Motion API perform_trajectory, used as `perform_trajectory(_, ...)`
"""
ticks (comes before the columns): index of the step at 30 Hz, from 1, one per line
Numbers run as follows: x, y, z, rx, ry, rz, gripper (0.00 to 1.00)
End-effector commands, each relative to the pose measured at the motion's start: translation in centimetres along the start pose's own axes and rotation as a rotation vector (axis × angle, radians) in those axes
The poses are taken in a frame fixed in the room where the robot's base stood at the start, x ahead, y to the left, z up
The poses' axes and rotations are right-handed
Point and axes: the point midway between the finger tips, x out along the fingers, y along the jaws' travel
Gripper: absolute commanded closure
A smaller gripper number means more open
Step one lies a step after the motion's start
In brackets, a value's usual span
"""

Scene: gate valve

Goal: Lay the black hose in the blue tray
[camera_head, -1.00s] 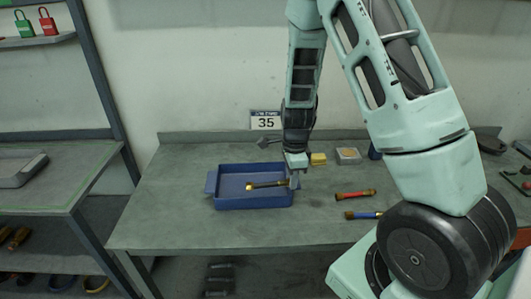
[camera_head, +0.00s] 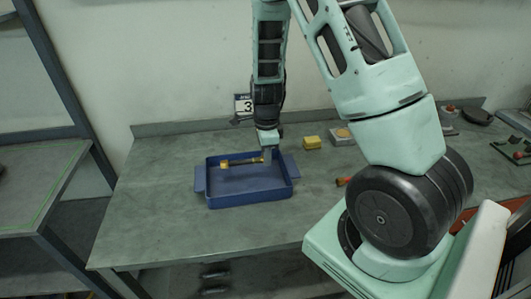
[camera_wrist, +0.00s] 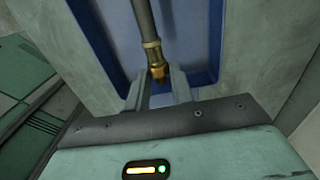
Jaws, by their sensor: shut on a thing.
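The black hose (camera_head: 243,161) has brass ends and lies level across the picture, over the back part of the blue tray (camera_head: 250,199). My gripper (camera_head: 268,155) is shut on the hose's right end, above the back right of the tray. In the wrist view the fingers (camera_wrist: 160,88) close around the brass fitting of the hose (camera_wrist: 145,22), with the blue tray (camera_wrist: 207,38) behind it. I cannot tell whether the hose touches the tray floor. I see nothing else in the tray.
A yellow block (camera_head: 312,142) and a small clear box (camera_head: 342,134) stand on the bench right of the tray. A red hose end (camera_head: 343,181) shows beside my arm, which hides the bench there. The bench left of the tray is clear.

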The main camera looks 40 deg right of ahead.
Motion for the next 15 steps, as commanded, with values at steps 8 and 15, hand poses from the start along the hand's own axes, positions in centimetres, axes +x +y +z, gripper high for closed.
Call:
perform_trajectory(8, 3.8, 0.0, 0.0, 0.002, -0.001, 0.0, 1.0)
perform_trajectory(15, 6.0, 0.0, 0.0, 0.0, 0.0, -0.001, 1.0)
